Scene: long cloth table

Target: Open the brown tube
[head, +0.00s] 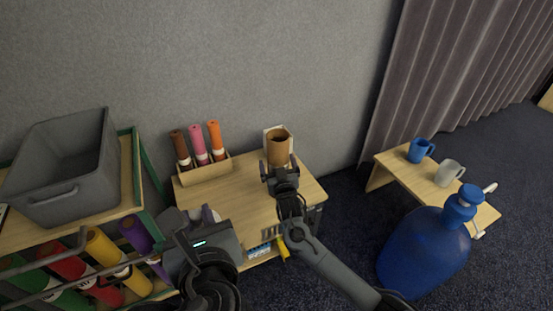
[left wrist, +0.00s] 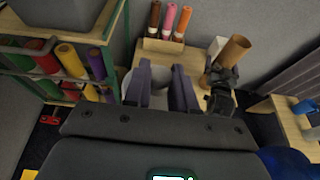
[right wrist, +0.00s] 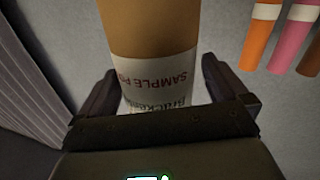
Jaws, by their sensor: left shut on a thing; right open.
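The brown tube (head: 278,151) stands upright at the back of the small wooden table, beside something white. In the right wrist view the tube (right wrist: 150,35) carries a white label with printed text. My right gripper (head: 279,172) is open, with one finger on each side of the labelled part; contact cannot be told. My left gripper (head: 205,215) is over the table's left front, away from the tube. In the left wrist view it is shut on a pale, round-edged thing (left wrist: 160,82), mostly hidden by the fingers.
A wooden rack (head: 205,172) with brown, pink and orange tubes stands left of the tube. A grey bin (head: 62,165) sits on a shelf at left with coloured rolls below. At right are a bench (head: 440,195) with two mugs and a blue jug (head: 425,250).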

